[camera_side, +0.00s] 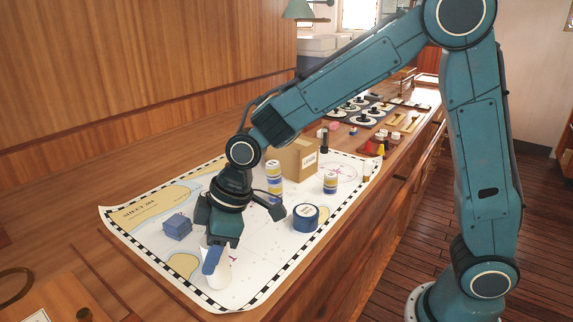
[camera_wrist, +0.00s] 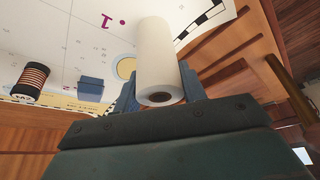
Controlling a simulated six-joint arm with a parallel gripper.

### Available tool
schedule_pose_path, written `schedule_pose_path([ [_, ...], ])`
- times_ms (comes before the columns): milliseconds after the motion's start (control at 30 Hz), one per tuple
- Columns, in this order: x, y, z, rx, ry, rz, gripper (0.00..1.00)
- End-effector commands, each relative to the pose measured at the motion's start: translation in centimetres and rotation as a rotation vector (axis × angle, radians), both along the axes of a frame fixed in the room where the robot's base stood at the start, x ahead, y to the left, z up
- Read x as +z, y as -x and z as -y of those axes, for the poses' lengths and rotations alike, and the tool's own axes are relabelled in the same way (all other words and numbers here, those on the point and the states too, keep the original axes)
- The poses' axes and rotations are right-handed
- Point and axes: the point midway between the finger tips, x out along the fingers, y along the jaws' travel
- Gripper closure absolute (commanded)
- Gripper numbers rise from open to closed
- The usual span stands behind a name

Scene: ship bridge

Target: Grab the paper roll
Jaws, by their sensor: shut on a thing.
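The paper roll (camera_wrist: 155,55) is a white cylinder with a dark-edged core hole. In the wrist view it lies between the two blue fingers of my gripper (camera_wrist: 160,95), with a finger on each side. In the side view the white roll (camera_side: 217,270) shows just below and behind my gripper (camera_side: 212,260), low over the chart's near edge. My gripper is shut on the paper roll. Part of the roll is hidden by the finger in the side view. I cannot tell whether the roll touches the chart.
A sea chart (camera_side: 150,235) covers the counter. On it stand a blue box (camera_side: 177,227), a blue tape roll (camera_side: 305,217), striped cylinders (camera_side: 330,182) and a cardboard box (camera_side: 298,157). A wooden wall (camera_side: 150,70) rises behind. Several small items sit farther along the counter.

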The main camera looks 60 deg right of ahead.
Motion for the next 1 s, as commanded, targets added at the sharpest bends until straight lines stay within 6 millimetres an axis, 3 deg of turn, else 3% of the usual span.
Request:
schedule_pose_path([
  [267,3.5,-0.1,0.0,0.001,-0.002,0.007,0.86],
  [800,14.9,-0.1,0.0,0.000,-0.003,0.006,0.86],
  [1000,17.7,-0.1,0.0,0.000,-0.002,0.003,0.86],
])
